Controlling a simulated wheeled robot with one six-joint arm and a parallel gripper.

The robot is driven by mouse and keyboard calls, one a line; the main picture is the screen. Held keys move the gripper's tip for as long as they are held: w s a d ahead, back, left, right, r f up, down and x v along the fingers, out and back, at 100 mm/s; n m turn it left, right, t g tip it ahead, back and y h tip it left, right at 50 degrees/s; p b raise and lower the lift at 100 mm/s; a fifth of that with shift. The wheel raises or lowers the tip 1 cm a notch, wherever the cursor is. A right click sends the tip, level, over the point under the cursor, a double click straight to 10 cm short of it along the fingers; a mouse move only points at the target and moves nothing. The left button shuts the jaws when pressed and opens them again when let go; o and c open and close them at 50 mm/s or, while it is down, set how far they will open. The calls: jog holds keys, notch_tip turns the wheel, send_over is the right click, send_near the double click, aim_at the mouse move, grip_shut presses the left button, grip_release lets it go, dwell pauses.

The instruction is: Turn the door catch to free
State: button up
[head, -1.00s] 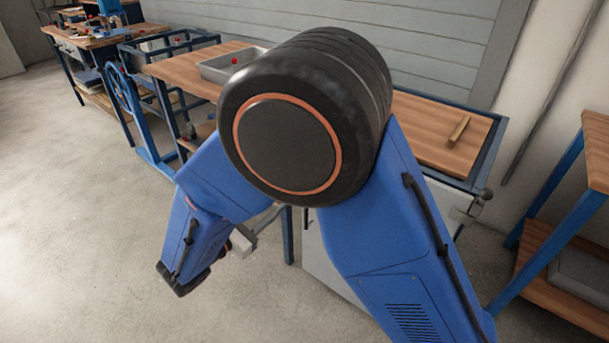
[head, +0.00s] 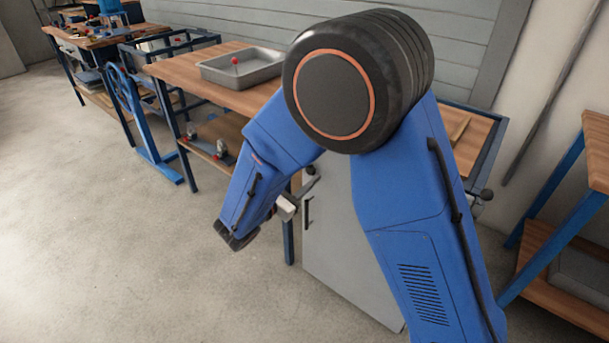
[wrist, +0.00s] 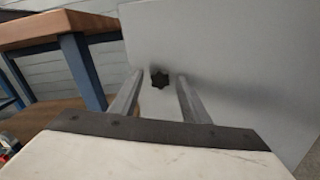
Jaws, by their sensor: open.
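The grey cabinet door (head: 345,255) hangs under the bench, with a black vertical handle (head: 307,211). In the wrist view the pale door face (wrist: 235,65) fills the middle and right. A dark star-shaped knob, seemingly the door catch (wrist: 160,78), shows on it. My gripper (wrist: 160,88) is open, with one finger on each side of the knob in the picture. I cannot tell whether the fingertips reach past it or touch it. In the head view my gripper (head: 290,205) is close to the door's upper left and partly hidden by my arm.
The wooden bench top (head: 190,72) above the door carries a grey tray (head: 243,68) with a red-topped item. A blue bench leg (head: 288,235) stands just left of the door. Another bench (head: 598,150) is at the right. The floor to the left is open.

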jog(key=shift+w+d, duration=0.1)
jog(key=shift+c, duration=0.5)
jog(key=c, duration=1)
jog(key=shift+o, duration=0.2)
jog(key=shift+n, duration=0.4)
jog(key=n, duration=0.3)
jog(key=shift+n, duration=0.4)
jog(key=n, duration=0.4)
jog(key=shift+n, duration=0.3)
jog(key=n, duration=0.8)
jog(key=shift+n, duration=0.3)
